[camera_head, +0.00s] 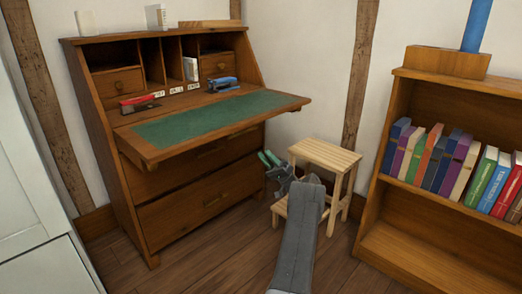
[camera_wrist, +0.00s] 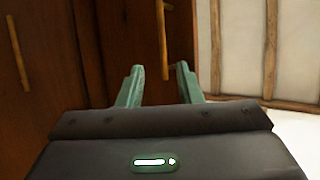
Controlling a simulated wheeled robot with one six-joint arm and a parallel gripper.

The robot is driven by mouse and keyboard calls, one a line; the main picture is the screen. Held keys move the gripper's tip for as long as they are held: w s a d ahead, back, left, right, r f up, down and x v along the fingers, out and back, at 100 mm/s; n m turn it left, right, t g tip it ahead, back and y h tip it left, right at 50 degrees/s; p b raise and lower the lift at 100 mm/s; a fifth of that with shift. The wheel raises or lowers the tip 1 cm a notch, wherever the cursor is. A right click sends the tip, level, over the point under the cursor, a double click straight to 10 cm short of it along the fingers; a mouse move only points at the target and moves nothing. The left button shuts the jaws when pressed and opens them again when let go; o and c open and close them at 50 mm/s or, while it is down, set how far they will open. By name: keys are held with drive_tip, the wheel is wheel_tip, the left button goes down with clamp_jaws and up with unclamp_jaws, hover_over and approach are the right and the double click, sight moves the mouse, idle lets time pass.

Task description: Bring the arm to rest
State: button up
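My gripper (camera_head: 268,158) is at the end of my grey arm, in front of the desk's lower drawers and just left of the small wooden step stool. Its green fingers show in the wrist view (camera_wrist: 158,82), spread apart with nothing between them. The drawer fronts of the wooden desk (camera_head: 196,190) are beyond the fingers, and drawer handles also show in the wrist view (camera_wrist: 164,40). I cannot tell whether the arm touches the stool (camera_head: 326,154); it hides part of it.
The desk's open leaf (camera_head: 200,122) juts out above and left of my gripper. A red stapler (camera_head: 139,102) and a blue stapler (camera_head: 223,84) are in the desk. A bookcase (camera_head: 393,135) with books stands at right. A pale cabinet (camera_head: 28,200) is at left. Floor (camera_head: 215,262) is clear in front.

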sight(245, 132)
idle(0.4)
drive_tip(key=b+x, duration=0.3)
drive_tip(key=x, duration=0.9)
drive_tip(key=shift+a+r, duration=0.1)
drive_tip(key=shift+r, duration=0.25)
drive_tip(key=shift+a+r, duration=0.15)
drive_tip(key=shift+r, duration=0.25)
